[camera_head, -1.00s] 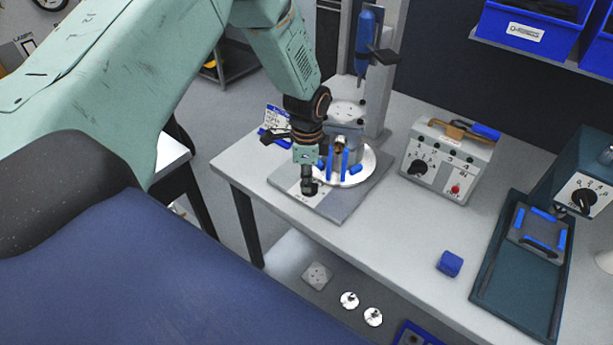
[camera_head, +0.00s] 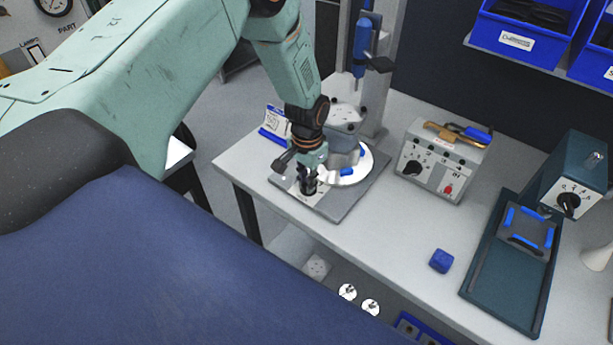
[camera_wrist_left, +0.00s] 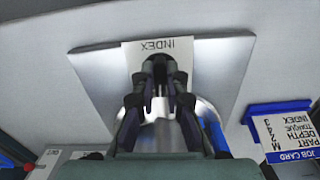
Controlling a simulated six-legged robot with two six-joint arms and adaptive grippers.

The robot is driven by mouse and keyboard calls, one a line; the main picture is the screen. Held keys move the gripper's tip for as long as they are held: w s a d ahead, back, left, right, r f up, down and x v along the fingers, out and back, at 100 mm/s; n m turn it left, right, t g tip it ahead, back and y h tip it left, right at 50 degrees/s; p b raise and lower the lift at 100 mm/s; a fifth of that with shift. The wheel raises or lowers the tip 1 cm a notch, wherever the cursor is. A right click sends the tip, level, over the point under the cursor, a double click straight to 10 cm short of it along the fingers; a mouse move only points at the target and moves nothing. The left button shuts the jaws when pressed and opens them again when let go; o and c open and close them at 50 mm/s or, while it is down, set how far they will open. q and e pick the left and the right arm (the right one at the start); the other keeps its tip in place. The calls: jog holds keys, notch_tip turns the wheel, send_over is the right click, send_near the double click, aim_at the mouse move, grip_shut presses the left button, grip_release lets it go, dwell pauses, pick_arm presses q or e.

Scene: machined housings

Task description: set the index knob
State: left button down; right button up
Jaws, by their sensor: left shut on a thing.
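My left gripper (camera_head: 308,184) reaches down to the front corner of the grey base plate (camera_head: 345,203) of the drilling station. In the left wrist view its dark fingers (camera_wrist_left: 160,78) are closed together over the white plate marked INDEX (camera_wrist_left: 181,50). They are shut on the index knob, which the fingers almost wholly hide, so its setting cannot be read. Behind the gripper is a round white table (camera_head: 367,163) with blue clamps and a grey housing. A job card (camera_head: 275,122) stands at the left; it also shows in the left wrist view (camera_wrist_left: 288,133). My right gripper is not in view.
The drill column with a blue tool (camera_head: 362,45) rises behind the station. A grey control box (camera_head: 441,160) with a dial and red button stands to the right, with a blue block (camera_head: 441,261) and a dark green fixture (camera_head: 508,275) beyond. The bench front is mostly clear.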

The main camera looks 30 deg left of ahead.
pick_arm(q)
jog(key=n, duration=0.2)
jog(key=n+p, duration=0.1)
jog(key=n, duration=0.1)
jog(key=n+p, duration=0.1)
jog(key=n, duration=0.1)
jog(key=shift+w+d+r+n, duration=0.15)
jog(key=shift+w+r+n, duration=0.1)
jog(key=shift+n, duration=0.05)
jog(key=n+p, duration=0.1)
jog(key=n, duration=0.2)
jog(key=n+p, duration=0.1)
jog(key=n, duration=0.2)
jog(key=shift+w+d, duration=0.1)
jog(key=shift+w, duration=0.1)
jog(key=c, duration=1.7)
grip_release()
jog(key=o, duration=0.3)
jog(key=shift+s+f, duration=0.1)
jog(key=shift+s, duration=0.05)
notch_tip(320, 180, up, 12)
jog(key=shift+f, duration=0.1)
